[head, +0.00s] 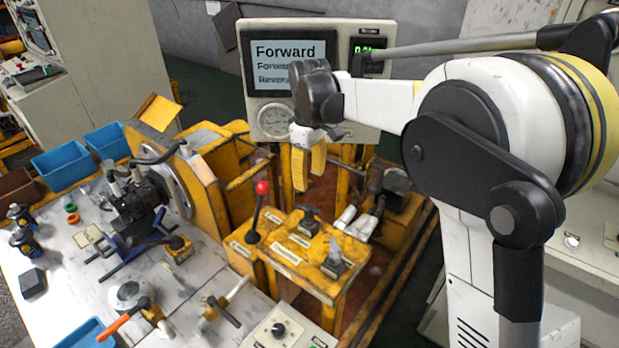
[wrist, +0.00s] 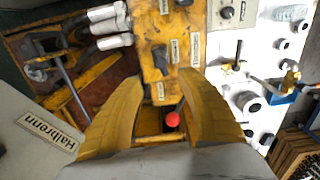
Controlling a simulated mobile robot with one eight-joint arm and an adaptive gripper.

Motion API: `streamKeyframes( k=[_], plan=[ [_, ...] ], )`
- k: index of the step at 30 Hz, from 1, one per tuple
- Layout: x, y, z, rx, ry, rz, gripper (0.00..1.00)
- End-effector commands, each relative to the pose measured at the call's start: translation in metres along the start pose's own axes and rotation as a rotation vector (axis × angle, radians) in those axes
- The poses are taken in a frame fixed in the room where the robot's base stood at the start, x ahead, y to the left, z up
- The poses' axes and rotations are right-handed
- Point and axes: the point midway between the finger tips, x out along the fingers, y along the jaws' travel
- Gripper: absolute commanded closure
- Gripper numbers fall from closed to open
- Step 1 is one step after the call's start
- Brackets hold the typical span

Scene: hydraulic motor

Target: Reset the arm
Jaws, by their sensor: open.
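My gripper (head: 308,167) has yellow fingers and hangs pointing down in the head view, in front of the grey display panel (head: 368,100) and above the yellow control box (head: 300,258). In the wrist view my gripper (wrist: 160,100) has its two yellow fingers spread apart with nothing between them. The red lever knob (wrist: 172,119) shows beyond the gap between the fingers. In the head view the red knob (head: 262,187) tops an upright lever on the control box, below and left of my gripper and apart from it. My arm is raised and bent at the right.
The display reads "Forward" at its top, with a gauge (head: 272,121) below. The worktable (head: 70,262) at the left holds a motor in a clamp, blue bins (head: 68,164) and several tools. A grey machine housing (wrist: 40,135) marked "Halbronn" shows at the wrist view's lower left.

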Motion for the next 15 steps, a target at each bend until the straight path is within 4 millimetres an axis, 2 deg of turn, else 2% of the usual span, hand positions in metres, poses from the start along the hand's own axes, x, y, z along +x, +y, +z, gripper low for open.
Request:
streamKeyframes(
  k=[5,8,11,15],
  plan=[
    [0.0,0.0,0.001,0.002,0.001,0.001,0.54],
    [-0.006,-0.001,0.009,0.026,0.012,0.009,0.54],
    [-0.019,-0.003,0.032,0.089,0.044,0.034,0.54],
    [-0.041,-0.014,0.084,0.235,0.123,0.089,0.54]
  ],
)
